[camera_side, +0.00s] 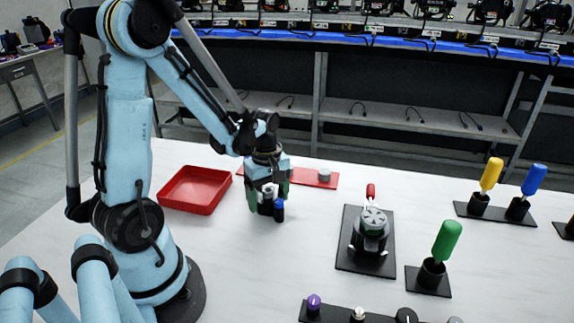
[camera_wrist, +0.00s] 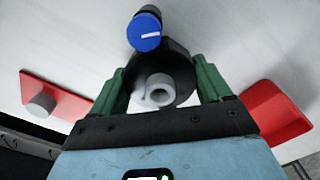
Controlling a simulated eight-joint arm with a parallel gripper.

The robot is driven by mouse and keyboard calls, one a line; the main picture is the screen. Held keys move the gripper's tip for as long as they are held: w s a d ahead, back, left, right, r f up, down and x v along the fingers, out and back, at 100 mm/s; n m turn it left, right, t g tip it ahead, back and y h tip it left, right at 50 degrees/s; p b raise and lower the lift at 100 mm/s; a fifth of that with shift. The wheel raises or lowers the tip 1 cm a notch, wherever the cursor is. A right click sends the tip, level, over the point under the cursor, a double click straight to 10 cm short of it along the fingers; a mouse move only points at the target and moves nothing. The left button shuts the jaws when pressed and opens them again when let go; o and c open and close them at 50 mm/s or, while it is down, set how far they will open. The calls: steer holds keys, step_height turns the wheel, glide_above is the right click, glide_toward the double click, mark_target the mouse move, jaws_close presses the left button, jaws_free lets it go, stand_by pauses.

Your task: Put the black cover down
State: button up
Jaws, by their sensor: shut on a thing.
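My gripper (camera_side: 267,198) is over the white table, right of the red tray. In the wrist view its green fingers (camera_wrist: 161,80) are shut on the black cover (camera_wrist: 181,68), a round black part with a grey tube-like knob (camera_wrist: 158,92) in its middle. The cover (camera_side: 265,208) also shows low between the fingers in the side view, close to the tabletop. I cannot tell whether it touches the table. A blue-topped black knob (camera_wrist: 145,32) is right against or beside the cover; it also shows in the side view (camera_side: 279,210).
A red tray (camera_side: 195,188) is on the left, and a red plate (camera_side: 318,180) with a grey cylinder is behind my gripper. A black base (camera_side: 366,258) with a grey round device (camera_side: 372,228) stands right. Green, yellow and blue-handled tools are further right. Table in front of my gripper is clear.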

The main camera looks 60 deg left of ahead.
mark_target(268, 195)
steer(key=shift+f, duration=0.25)
steer(key=o, duration=0.9)
steer(key=shift+r, duration=0.15)
step_height(268, 195, up, 12)
steer(key=shift+w+d+r+m+t, duration=0.15)
steer(key=shift+d+m+t, duration=1.05)
steer(key=shift+d+m, duration=1.4)
steer(key=shift+d+r+m+t, duration=0.3)
steer(key=shift+d+m+t, duration=1.2)
steer(key=shift+m, duration=1.9)
steer(key=shift+w+d+r+m+t, duration=0.15)
steer(key=shift+d+m+t, duration=0.75)
steer(key=shift+d+m, duration=1.85)
steer(key=shift+s+a+m, duration=0.1)
steer(key=shift+a+m, duration=0.15)
steer(key=shift+a, duration=0.05)
